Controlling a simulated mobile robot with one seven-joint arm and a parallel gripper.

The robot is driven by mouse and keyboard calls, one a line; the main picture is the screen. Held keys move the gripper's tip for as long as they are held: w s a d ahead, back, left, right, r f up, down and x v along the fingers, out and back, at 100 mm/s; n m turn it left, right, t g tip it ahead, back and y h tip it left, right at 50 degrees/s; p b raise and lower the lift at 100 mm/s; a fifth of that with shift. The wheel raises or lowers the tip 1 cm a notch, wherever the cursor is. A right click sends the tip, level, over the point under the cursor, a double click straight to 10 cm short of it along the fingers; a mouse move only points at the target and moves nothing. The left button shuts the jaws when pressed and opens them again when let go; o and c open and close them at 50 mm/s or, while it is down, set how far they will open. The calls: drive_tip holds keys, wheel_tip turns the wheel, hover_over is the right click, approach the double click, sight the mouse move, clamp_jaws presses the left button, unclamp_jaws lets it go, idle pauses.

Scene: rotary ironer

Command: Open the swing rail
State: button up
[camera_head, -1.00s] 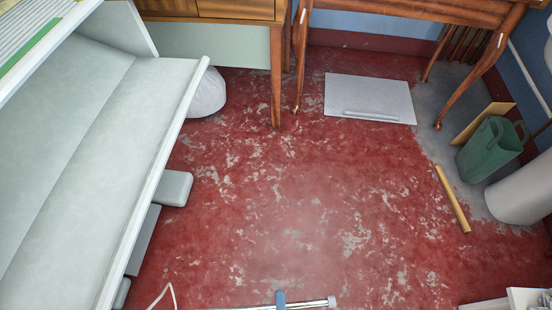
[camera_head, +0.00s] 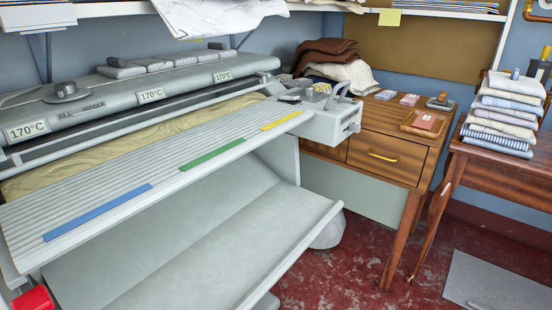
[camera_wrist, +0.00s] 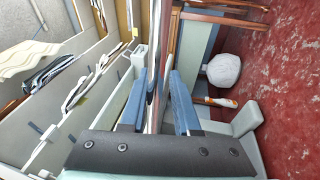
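The rotary ironer (camera_head: 150,95) fills the left of the head view, with several "170°C" labels, a ribbed feed board (camera_head: 150,180) and a pale lower shelf (camera_head: 220,235). My gripper (camera_wrist: 159,75) shows only in the wrist view. Its two blue fingers are apart. A thin shiny metal bar (camera_wrist: 162,40), which may be the swing rail, runs up the picture along the gap between them. I cannot tell whether the bar lies between the fingers or beyond them, and no contact shows. I cannot pick out the swing rail in the head view.
A red block (camera_head: 33,300) sits at the ironer's lower left corner. A wooden desk (camera_head: 385,150) stands beyond the ironer, and a table with folded cloths (camera_head: 505,110) is at right. A white round bundle (camera_wrist: 224,70) lies on the red floor (camera_head: 345,280).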

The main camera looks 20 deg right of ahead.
drive_tip(key=v, duration=1.3)
clamp_jaws()
